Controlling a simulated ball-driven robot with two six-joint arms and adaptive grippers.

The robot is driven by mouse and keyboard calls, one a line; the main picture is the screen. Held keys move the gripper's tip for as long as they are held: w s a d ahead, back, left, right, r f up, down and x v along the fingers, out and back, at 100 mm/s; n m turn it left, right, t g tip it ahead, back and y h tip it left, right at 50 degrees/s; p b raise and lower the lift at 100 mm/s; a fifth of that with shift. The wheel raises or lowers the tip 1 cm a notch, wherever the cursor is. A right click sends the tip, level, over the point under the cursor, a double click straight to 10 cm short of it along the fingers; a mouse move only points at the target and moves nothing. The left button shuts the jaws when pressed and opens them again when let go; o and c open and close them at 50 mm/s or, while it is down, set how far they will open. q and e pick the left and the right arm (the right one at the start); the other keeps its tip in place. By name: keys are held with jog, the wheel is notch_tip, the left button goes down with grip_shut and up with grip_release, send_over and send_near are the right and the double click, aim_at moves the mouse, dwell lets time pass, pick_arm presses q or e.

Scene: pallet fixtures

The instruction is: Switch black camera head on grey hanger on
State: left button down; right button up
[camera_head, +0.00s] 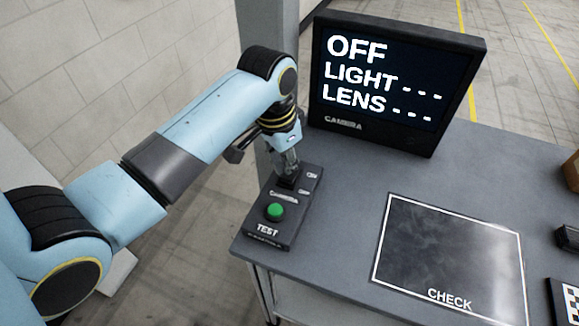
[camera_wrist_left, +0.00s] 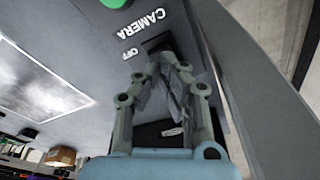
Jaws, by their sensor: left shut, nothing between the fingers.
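My left gripper (camera_head: 288,172) is shut and empty, pointing down at the far end of a dark control box marked CAMERA and TEST (camera_head: 275,229). In the left wrist view its fingertips (camera_wrist_left: 165,62) are by a dark switch (camera_wrist_left: 157,42) next to the word OFF; I cannot tell if they touch it. The fingers partly hide the switch. The box has a green button (camera_head: 274,211). A black monitor (camera_head: 385,130) reads OFF, with dashes after LIGHT and LENS. I cannot make out a camera head or a grey hanger. My right gripper is not in view.
The grey table (camera_head: 345,185) has a dark panel marked CHECK (camera_head: 450,255) at its middle. A checkered board (camera_head: 570,300) and a brown box (camera_head: 572,172) are at the right edge. A grey post (camera_head: 268,30) stands behind my left arm.

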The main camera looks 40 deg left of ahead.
aim_at(286, 177)
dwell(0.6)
pick_arm(q)
jog(key=shift+f, duration=0.5)
jog(key=shift+f+b, duration=0.5)
jog(key=shift+f, duration=0.2)
dwell(0.4)
notch_tip(286, 177, up, 3)
jog(key=shift+f+p, duration=0.1)
jog(key=shift+p, duration=1.15)
jog(key=shift+r, duration=2.1)
